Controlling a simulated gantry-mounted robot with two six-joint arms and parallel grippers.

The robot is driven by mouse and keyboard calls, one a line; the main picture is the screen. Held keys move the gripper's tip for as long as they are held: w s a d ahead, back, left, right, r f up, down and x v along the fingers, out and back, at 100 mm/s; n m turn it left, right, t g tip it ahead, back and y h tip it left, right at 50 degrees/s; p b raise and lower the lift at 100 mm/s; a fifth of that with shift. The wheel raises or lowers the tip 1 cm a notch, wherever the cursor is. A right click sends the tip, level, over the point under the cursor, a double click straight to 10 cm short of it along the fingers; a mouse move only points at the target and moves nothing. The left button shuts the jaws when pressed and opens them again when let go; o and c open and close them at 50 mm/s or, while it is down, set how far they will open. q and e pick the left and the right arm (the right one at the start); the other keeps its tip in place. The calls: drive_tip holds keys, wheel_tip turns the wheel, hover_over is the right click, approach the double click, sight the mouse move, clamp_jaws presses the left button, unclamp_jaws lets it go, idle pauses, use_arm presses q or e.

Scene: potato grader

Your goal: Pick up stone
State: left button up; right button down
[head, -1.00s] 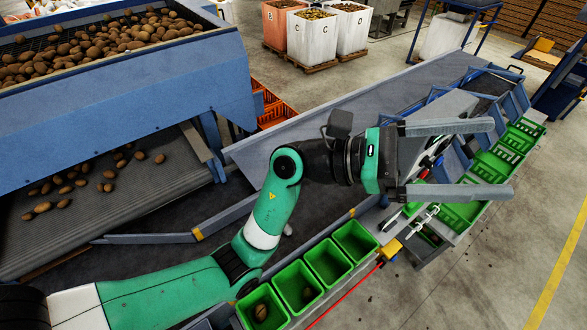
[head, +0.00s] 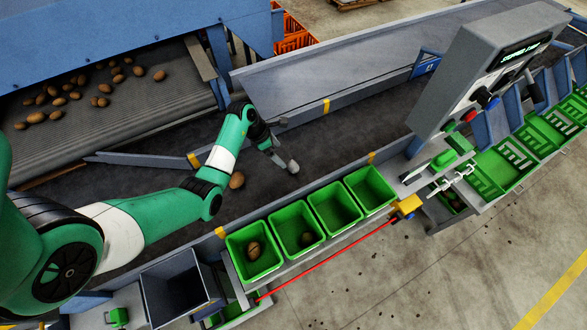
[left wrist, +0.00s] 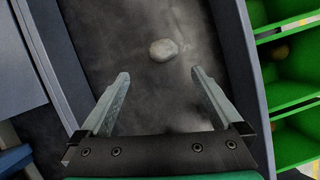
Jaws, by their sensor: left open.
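The stone (head: 293,167) is a small pale grey lump on the dark conveyor belt, close to the tip of my left gripper's lower finger in the head view. In the left wrist view the stone (left wrist: 163,50) lies on the belt beyond the fingertips, roughly centred between them. My left gripper (head: 284,144) is over the belt with its fingers spread and nothing between them; both fingers show in the left wrist view (left wrist: 160,76). The stone is apart from the fingers in that view. My right gripper is not in view.
A brown potato (head: 237,181) lies on the belt beside my left arm. Green bins (head: 334,206) line the belt's near side, two holding potatoes. A grey control box (head: 490,60) stands over the belt at right. More potatoes (head: 60,102) lie on the feed conveyor at left.

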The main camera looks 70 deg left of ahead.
sight(291, 165)
use_arm(q)
drive_tip(key=b+x, duration=0.1)
drive_tip(key=x, duration=0.4)
drive_tip(key=shift+b, duration=0.3)
drive_tip(key=b+x, duration=0.1)
drive_tip(key=x, duration=0.2)
drive_tip(key=b+x, duration=0.1)
drive_tip(key=x, duration=0.1)
drive_tip(key=shift+w+d+b, duration=0.1)
drive_tip(key=shift+d+b, duration=0.2)
drive_tip(key=shift+d, duration=0.05)
drive_tip(key=c, duration=1.5)
